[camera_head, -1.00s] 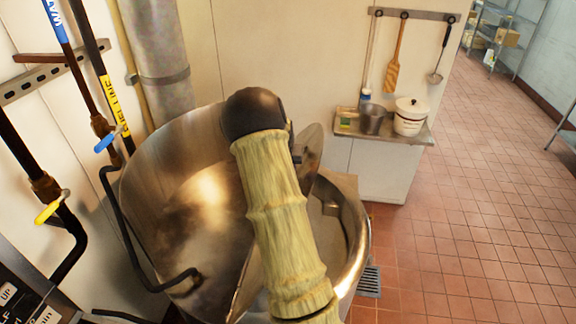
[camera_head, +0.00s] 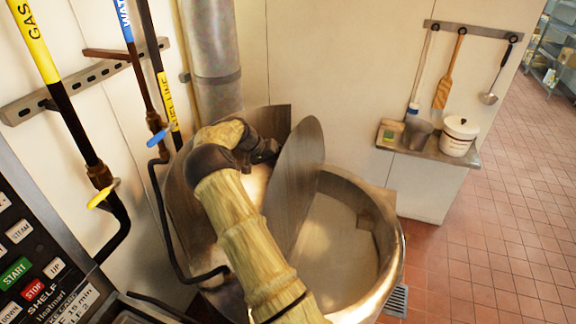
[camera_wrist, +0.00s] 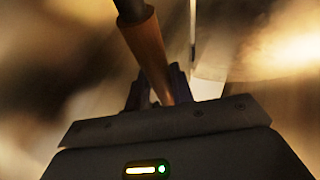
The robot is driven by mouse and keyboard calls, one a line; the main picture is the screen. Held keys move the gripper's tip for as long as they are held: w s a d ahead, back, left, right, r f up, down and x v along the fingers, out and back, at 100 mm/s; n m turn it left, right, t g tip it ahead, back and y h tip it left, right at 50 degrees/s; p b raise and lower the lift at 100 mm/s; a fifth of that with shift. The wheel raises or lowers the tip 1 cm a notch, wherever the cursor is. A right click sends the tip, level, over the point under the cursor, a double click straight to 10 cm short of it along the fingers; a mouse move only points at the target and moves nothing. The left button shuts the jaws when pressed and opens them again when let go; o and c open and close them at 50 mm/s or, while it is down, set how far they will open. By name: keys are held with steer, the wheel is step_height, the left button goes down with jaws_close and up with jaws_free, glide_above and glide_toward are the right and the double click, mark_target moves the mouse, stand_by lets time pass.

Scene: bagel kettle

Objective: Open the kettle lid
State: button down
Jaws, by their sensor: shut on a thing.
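The metal kettle (camera_head: 385,250) stands at the centre of the head view with its right side open, showing the pale inside. The kettle lid (camera_head: 300,180), a thin metal plate, stands steeply raised over the bowl. My arm crosses in front of the kettle's left part and hides some of the lid's lower edge. My gripper (camera_wrist: 158,88) is shut around a brown round bar (camera_wrist: 147,50) with a dark end, which looks like a handle. The head view does not show the fingers clearly, and how the bar joins the lid is hidden.
Pipes with yellow (camera_head: 103,193) and blue (camera_head: 160,135) valve handles run close on the left. A control panel (camera_head: 35,265) is at the lower left. A shelf (camera_head: 425,150) with a white pot (camera_head: 459,136) stands behind right. The tiled floor (camera_head: 500,240) at right is clear.

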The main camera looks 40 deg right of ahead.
steer(key=shift+w+a+f+g+h, duration=0.15)
steer(key=shift+w+a, duration=0.05)
steer(key=shift+w, duration=0.15)
steer(key=shift+w+a+f+g+h, duration=0.1)
steer(key=shift+w+a+g+h, duration=0.1)
steer(key=shift+w, duration=0.15)
steer(key=c, duration=1.6)
jaws_free()
steer(key=o, duration=0.3)
steer(key=shift+w+d, duration=0.1)
steer(key=shift+o, duration=0.5)
steer(key=shift+w+d+f, duration=0.1)
